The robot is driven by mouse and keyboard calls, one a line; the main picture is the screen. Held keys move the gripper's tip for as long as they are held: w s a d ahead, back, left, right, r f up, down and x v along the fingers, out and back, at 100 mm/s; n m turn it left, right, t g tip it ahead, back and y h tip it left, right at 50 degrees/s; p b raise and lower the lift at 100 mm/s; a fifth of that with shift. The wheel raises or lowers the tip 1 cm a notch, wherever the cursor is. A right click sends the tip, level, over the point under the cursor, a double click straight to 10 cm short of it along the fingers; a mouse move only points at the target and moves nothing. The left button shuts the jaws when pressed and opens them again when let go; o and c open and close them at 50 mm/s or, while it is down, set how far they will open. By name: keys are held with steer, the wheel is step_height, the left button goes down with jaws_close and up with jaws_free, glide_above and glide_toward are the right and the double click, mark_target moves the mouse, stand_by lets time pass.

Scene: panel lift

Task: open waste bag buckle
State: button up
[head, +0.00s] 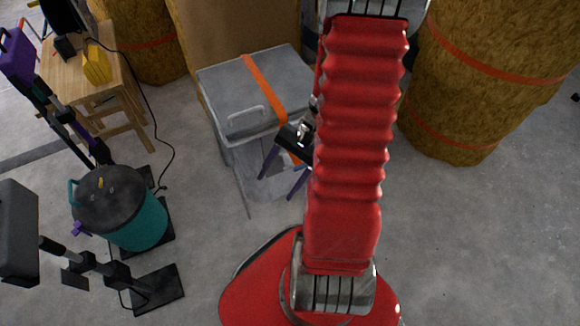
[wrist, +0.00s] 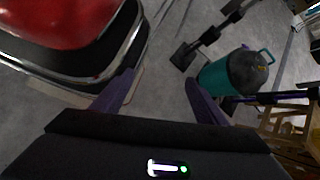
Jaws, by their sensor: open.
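A grey lidded box (head: 222,97) with an orange strap (head: 262,85) over its lid stands in the middle of the head view. No waste bag or buckle can be clearly told apart; the strap's lower part is partly hidden by my gripper. My gripper (head: 277,188) has dark purple fingers, spread apart and empty, and appears in front of the box's right side in the head view. In the wrist view, my gripper (wrist: 160,78) has bare floor between its fingers. The box is not seen there.
A teal canister (head: 140,222) with a dark lid stands at left, also in the wrist view (wrist: 228,76), among dark stands (head: 158,290). A wooden table (head: 75,75) with a yellow object (head: 97,65) is behind it. Floor between canister and box is clear.

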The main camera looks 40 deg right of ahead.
step_height(320, 180, down, 10)
steer(key=w+d+m+t+y, duration=0.25)
steer(key=m+t, duration=0.35)
steer(key=m, duration=0.3)
steer(key=m+t+h, duration=0.7)
steer(key=m+h, duration=0.5)
steer(key=m, duration=0.3)
glide_toward(289, 167)
steer(key=d+v, duration=0.1)
steer(key=v, duration=0.4)
steer(key=shift+s+a+y, duration=0.1)
steer(key=shift+s+y, duration=0.05)
steer(key=shift+y, duration=0.1)
steer(key=shift+f, duration=0.1)
steer(key=shift+x, duration=6.9)
steer(key=shift+c, duration=0.3)
